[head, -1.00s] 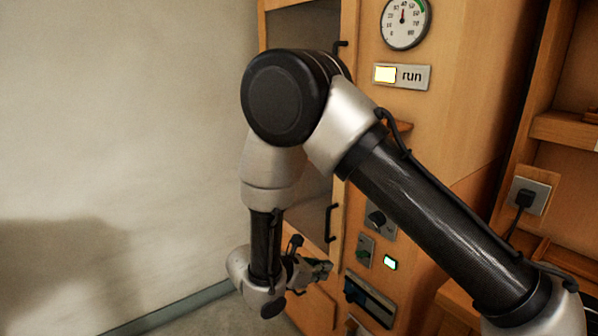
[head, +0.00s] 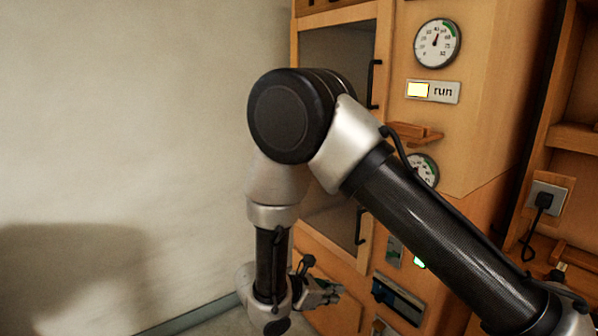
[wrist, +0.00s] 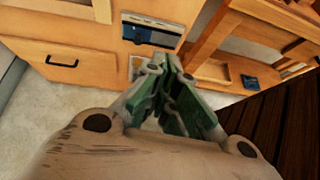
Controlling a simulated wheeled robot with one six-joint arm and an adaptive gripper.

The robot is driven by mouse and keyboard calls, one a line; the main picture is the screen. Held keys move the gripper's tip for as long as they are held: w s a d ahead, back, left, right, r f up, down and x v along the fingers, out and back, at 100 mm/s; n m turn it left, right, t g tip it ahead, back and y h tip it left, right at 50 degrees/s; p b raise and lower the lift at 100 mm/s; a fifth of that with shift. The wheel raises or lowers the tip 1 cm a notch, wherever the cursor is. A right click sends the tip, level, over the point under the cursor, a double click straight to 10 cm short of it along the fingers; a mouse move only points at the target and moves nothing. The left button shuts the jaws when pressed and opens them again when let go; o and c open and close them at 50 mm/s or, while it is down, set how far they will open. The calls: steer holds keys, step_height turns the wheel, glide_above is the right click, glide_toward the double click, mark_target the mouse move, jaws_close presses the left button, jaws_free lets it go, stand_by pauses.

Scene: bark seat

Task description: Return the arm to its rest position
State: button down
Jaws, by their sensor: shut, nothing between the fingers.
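My gripper (head: 328,294) hangs low in front of the wooden cabinet in the head view, at the end of my folded arm. In the wrist view my gripper (wrist: 170,62) points toward the cabinet's lower part, its green-lined fingers meeting at the tips with nothing between them. The fingers appear apart from the cabinet and touch nothing that I can see. My arm's elbow stands high in the middle of the head view and hides part of the cabinet front.
The wooden cabinet (head: 480,110) carries a round gauge (head: 437,43), a lit "run" sign (head: 433,91) and dark-handled doors. A drawer (wrist: 62,68) is shut in the wrist view. A plain wall (head: 120,130) stands left. A socket with a plug (head: 544,200) is right.

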steer(key=s+d+r+m+y, duration=0.3)
steer(key=s+d+r+m, duration=0.3)
steer(key=d+r+m, duration=0.2)
steer(key=s+d+r+m+g+y, duration=0.1)
steer(key=s+d+r+m+y, duration=0.2)
steer(key=s+d+r+m, duration=0.3)
steer(key=s+d+r+m+y, duration=0.4)
steer(key=s+d+r+m, duration=0.3)
steer(key=d+r+m, duration=0.3)
steer(key=d+r, duration=0.3)
steer(key=r, duration=0.3)
steer(key=shift+d+r+g, duration=0.25)
steer(key=shift+r+g, duration=0.05)
steer(key=shift+r, duration=0.1)
